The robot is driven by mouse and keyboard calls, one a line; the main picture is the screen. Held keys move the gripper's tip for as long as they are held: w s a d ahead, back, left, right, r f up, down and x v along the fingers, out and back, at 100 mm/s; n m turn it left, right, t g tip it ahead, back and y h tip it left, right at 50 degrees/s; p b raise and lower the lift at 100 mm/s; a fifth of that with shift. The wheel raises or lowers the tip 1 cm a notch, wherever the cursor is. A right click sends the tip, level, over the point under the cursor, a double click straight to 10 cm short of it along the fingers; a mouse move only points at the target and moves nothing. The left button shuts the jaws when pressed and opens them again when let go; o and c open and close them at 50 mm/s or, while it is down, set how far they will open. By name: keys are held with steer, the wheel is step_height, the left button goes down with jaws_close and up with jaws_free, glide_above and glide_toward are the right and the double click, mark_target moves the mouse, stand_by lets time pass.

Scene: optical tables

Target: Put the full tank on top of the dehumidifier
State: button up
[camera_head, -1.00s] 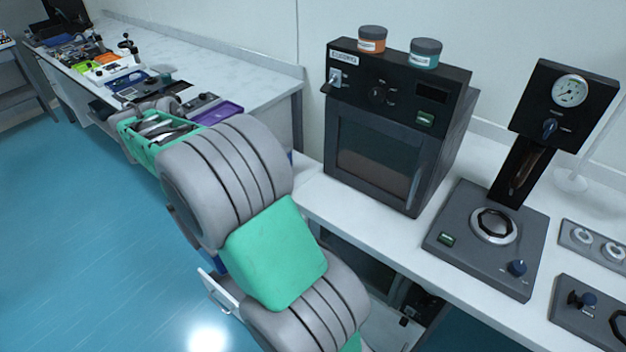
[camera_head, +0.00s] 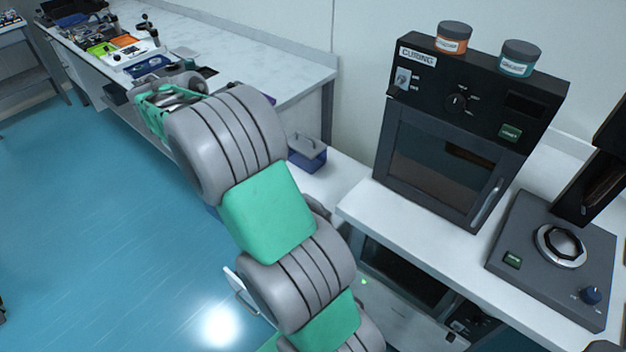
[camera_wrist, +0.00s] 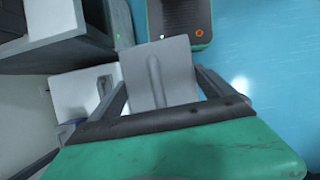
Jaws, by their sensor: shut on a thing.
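In the wrist view my gripper (camera_wrist: 162,88) is shut on a pale grey, flat-topped piece with a raised ridge down its middle (camera_wrist: 157,62), which looks like the lid and handle of a tank. The held thing's sides are hidden below its top. A second pale lid with a handle (camera_wrist: 78,92) shows just left of it. In the head view a small blue box with a grey handled lid (camera_head: 307,155) stands on a low white surface behind my arm. I cannot make out the dehumidifier for certain.
A black curing oven (camera_head: 445,170) carries an orange-labelled jar (camera_head: 452,38) and a teal-labelled jar (camera_head: 519,58). A grey device with a round port (camera_head: 560,250) stands right of it. A long white bench (camera_head: 255,55) runs back left. Blue floor (camera_head: 80,220) is clear.

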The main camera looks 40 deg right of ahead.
steer(key=w+d+f+n+t+h+b, duration=0.1)
steer(key=d+f+n, duration=0.35)
steer(key=d, duration=0.95)
steer(key=w+d+f+n+t+h, duration=0.15)
steer(key=d+f+n, duration=0.35)
steer(key=d, duration=0.9)
steer(key=d+f+n+t+h+b, duration=0.1)
steer(key=d+f+n, duration=0.4)
steer(key=d, duration=0.9)
steer(key=d+f+m, duration=0.1)
steer(key=d+f, duration=0.3)
steer(key=f, duration=0.5)
steer(key=shift+d+f+p, duration=0.3)
steer(key=shift+g, duration=0.25)
